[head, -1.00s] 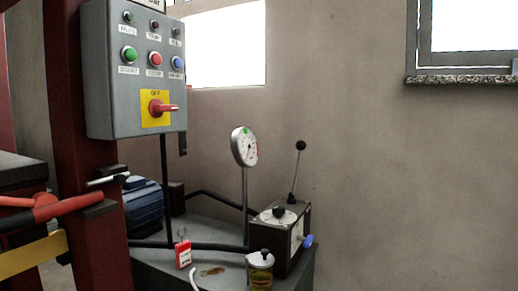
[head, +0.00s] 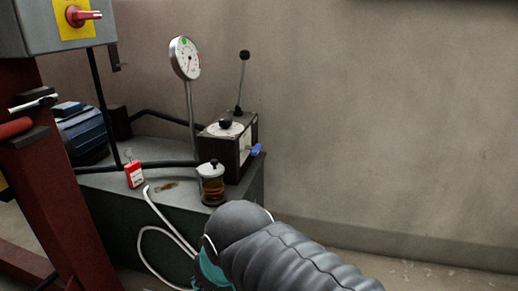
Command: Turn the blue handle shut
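The blue handle (head: 256,150) sticks out of the right side of a dark valve box (head: 228,147) on a grey-green cabinet (head: 258,187). It is small in the head view, and its exact turn position is hard to tell. My arm, in a ribbed grey cover, enters at the bottom right, below and in front of the handle, apart from it. My gripper is not in view.
A lever with a black knob (head: 244,56) rises from the box. A pressure gauge (head: 185,58), a glass jar (head: 211,184) and a red tag (head: 134,174) are nearby. A white hose (head: 150,229) hangs in front. Bare wall (head: 390,120) fills the right.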

